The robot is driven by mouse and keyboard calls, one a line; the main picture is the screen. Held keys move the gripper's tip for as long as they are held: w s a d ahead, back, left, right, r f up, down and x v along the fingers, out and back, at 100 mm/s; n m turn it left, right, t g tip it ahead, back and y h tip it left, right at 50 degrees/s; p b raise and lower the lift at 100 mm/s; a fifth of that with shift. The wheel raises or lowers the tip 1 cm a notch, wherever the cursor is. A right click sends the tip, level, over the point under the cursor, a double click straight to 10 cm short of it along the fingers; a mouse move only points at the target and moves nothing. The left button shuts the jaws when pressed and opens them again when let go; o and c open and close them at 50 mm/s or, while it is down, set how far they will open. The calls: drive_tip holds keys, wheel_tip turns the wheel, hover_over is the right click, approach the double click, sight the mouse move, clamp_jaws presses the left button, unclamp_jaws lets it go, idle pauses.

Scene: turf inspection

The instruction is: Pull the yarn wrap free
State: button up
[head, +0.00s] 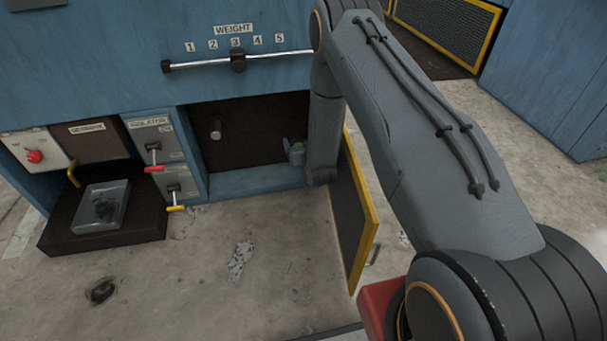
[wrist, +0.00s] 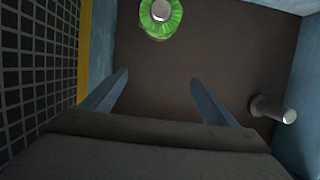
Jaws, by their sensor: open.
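The yarn wrap (wrist: 161,24) is a bright green ring around a pale-ended metal peg (wrist: 162,11) at the top of the wrist view.
A bare peg (wrist: 272,109) stands right of the fingers, also at the recess's left (head: 215,130). A yellow-framed mesh door (head: 357,215) stands open; its mesh (wrist: 38,70) borders the left. A weight bar (head: 238,62) runs above.

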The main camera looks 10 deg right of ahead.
wheel_tip(320, 180, down, 12)
drive_tip(key=d+t+b, duration=0.1)
drive_tip(key=t+b, duration=0.3)
drive_tip(key=b, duration=0.3)
drive_tip(key=shift+w+d+f+b, duration=0.1)
drive_tip(key=shift+w+b, duration=0.85)
drive_tip(key=shift+w, duration=1.1)
drive_tip(key=shift+w+f+b, duration=0.1)
drive_tip(key=shift+w+b, duration=0.8)
drive_tip(key=shift+w, duration=1.1)
drive_tip(key=shift+s, duration=0.1)
drive_tip(key=c, duration=1.2)
